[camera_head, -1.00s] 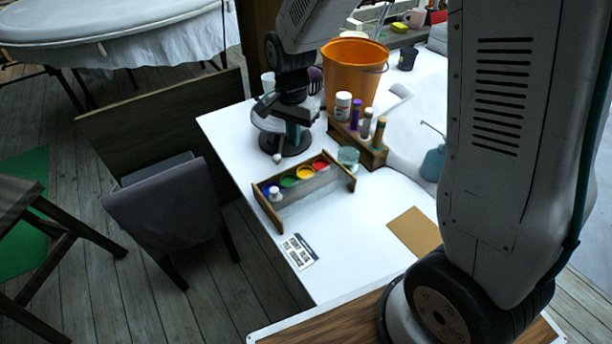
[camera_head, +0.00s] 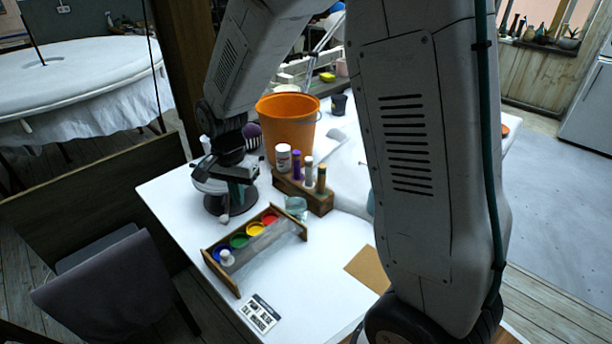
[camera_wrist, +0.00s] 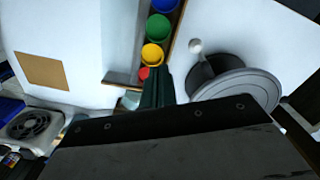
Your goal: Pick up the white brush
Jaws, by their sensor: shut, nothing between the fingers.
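My gripper (camera_head: 237,192) points down over the grey turntable (camera_head: 208,185) on the white table, its dark fingers together and empty. In the wrist view the fingers (camera_wrist: 155,88) show at the middle, beside the paint pots. I cannot clearly identify a white brush. A small white-knobbed item (camera_head: 227,258) stands by the blue pot in the paint rack (camera_head: 236,280). Another white knob (camera_head: 223,218) is beside the turntable base and also shows in the wrist view (camera_wrist: 196,45). A wooden holder (camera_head: 318,203) carries several upright white, purple and tan items; their kind is unclear.
An orange bucket (camera_head: 287,128) stands behind the holder. A glass cup (camera_head: 296,206) is between rack and holder. A brown sheet (camera_head: 368,268) and a printed card (camera_head: 261,313) lie flat toward the front. A chair (camera_head: 110,285) is at the table's left.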

